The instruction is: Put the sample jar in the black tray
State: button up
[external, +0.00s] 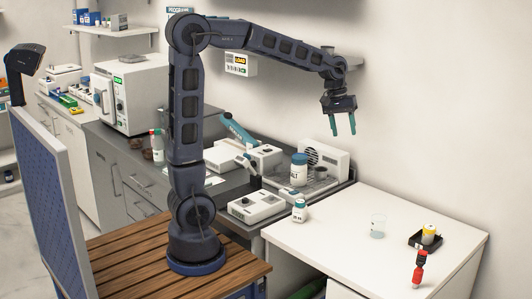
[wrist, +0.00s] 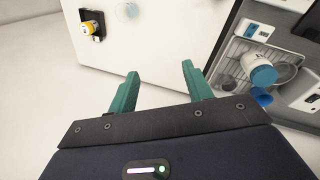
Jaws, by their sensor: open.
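The black tray (external: 413,240) lies on the right part of the white table; it shows at the upper left in the wrist view (wrist: 98,14). A small yellow and white jar (external: 429,236) stands in it and also shows in the wrist view (wrist: 87,27). A small white jar with a blue cap (external: 300,211) stands at the table's left edge. I cannot tell for certain which jar is the sample jar. My gripper (external: 342,131) is open and empty, high above the table with its fingers pointing down; its green fingers show in the wrist view (wrist: 160,80).
A clear glass beaker (external: 378,227) stands left of the tray. A larger labelled blue-capped jar (external: 299,169) and white instruments (external: 257,206) crowd the grey counter. The table's middle front is clear.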

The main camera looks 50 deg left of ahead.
jog(key=s+a+f+m+t+y, duration=0.1)
jog(key=s+a+m, duration=0.1)
jog(key=s+a, duration=0.8)
jog(key=s+a+f+m+t+y, duration=0.1)
jog(key=s+a+m+t, duration=0.1)
jog(key=s+a, duration=0.8)
jog(key=s, duration=0.5)
jog(key=shift+s+f+m+t, duration=0.15)
jog(key=shift+f+m+t, duration=0.1)
jog(key=shift+m+t, duration=0.05)
